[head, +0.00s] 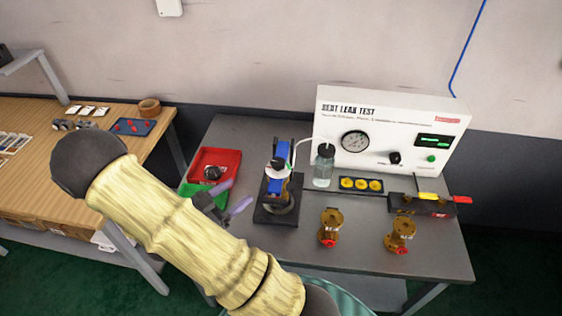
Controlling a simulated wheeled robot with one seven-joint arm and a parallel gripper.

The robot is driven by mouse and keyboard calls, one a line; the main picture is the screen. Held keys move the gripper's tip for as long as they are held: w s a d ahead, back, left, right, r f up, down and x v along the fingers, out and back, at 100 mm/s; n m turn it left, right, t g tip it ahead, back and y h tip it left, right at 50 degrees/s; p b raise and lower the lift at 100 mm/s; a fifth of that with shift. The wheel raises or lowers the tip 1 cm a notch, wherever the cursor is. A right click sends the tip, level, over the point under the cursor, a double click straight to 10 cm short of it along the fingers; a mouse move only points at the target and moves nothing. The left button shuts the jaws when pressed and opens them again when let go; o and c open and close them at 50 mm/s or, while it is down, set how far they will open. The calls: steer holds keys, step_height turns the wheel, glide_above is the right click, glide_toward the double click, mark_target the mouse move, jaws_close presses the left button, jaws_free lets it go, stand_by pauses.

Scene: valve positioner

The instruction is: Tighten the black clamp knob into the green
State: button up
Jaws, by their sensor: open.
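The black clamp knob (278,162) appears as a small dark cap on a pale disc at the top of the clamp fixture (273,214). The fixture has a black base and upright with blue parts. The knob is too small to read its setting, and I cannot make out a green zone clearly. My gripper (241,192) has two purple fingers spread apart with nothing between them. It is left of the fixture, apart from the knob, with its fingers pointing right. My arm's yellow sleeve covers the lower left of the bench.
A red bin (228,156) with a dark part and a green bin (190,196) lie left of the gripper. A bottle (324,167) with a tube stands right of the fixture, before the leak-test panel (390,130). Two brass valves (330,228) (400,235) stand in front.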

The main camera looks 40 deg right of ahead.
mark_target(281, 160)
steer(key=d+p, duration=0.1)
steer(key=d, duration=0.4)
steer(key=d+p, duration=0.1)
steer(key=d, duration=0.5)
steer(key=w+d+p, duration=0.1)
steer(key=d+p, duration=0.1)
steer(key=d, duration=0.3)
steer(key=shift+d, duration=0.25)
steer(key=shift+w+d, duration=0.15)
steer(key=shift+d, duration=0.3)
steer(key=shift+c, duration=0.2)
steer(key=c, duration=0.9)
